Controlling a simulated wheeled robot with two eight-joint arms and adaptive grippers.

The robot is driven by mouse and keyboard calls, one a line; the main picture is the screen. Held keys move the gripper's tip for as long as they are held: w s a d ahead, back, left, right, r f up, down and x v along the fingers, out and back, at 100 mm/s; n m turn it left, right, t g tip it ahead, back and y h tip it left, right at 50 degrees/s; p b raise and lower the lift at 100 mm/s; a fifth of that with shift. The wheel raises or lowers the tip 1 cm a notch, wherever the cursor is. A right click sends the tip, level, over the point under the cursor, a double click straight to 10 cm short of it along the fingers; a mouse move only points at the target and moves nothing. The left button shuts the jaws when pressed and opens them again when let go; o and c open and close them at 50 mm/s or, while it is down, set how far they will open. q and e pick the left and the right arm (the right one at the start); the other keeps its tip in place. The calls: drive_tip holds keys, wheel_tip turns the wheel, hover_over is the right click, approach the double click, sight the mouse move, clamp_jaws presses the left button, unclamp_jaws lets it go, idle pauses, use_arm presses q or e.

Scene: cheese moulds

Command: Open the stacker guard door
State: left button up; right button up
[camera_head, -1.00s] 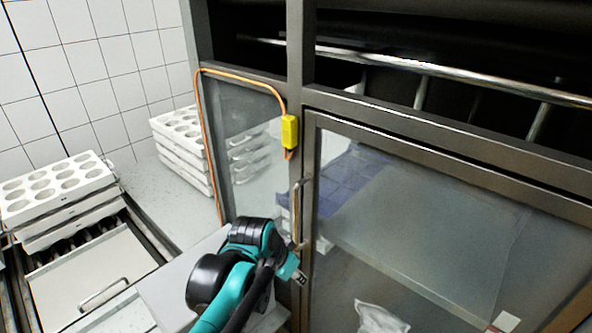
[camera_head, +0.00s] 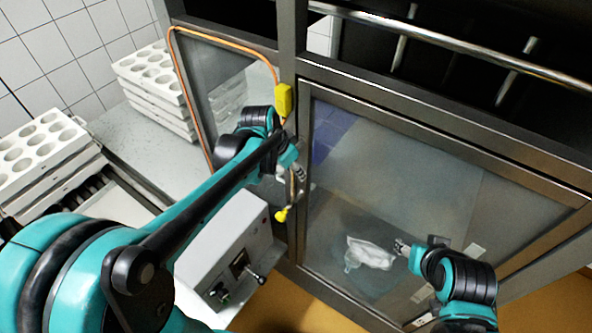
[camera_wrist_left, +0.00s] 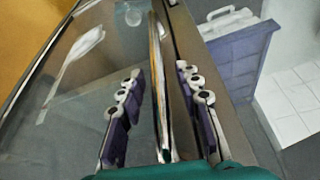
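The guard door (camera_head: 400,185) is a clear pane in a steel frame and looks shut in the head view. Its upright bar handle is at the left edge, mostly hidden there by my left gripper (camera_head: 297,172). In the left wrist view the handle (camera_wrist_left: 160,85) runs between the two fingers of my left gripper (camera_wrist_left: 162,100). The fingers are apart, with a visible gap on each side of the bar. My right gripper (camera_head: 400,246) is in front of the lower pane, apart from the handle; its finger opening is too small to tell.
A yellow switch (camera_head: 284,99) with an orange cable is on the post left of the door. A grey control box (camera_head: 225,250) stands below my left arm. White mould stacks (camera_head: 45,160) are at the left. A crumpled white item (camera_head: 370,252) shows through the pane.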

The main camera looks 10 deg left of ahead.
use_arm(q)
drive_tip(key=x, duration=0.2)
drive_tip(key=shift+d+f, duration=0.1)
drive_tip(key=shift+f, duration=0.2)
clamp_jaws()
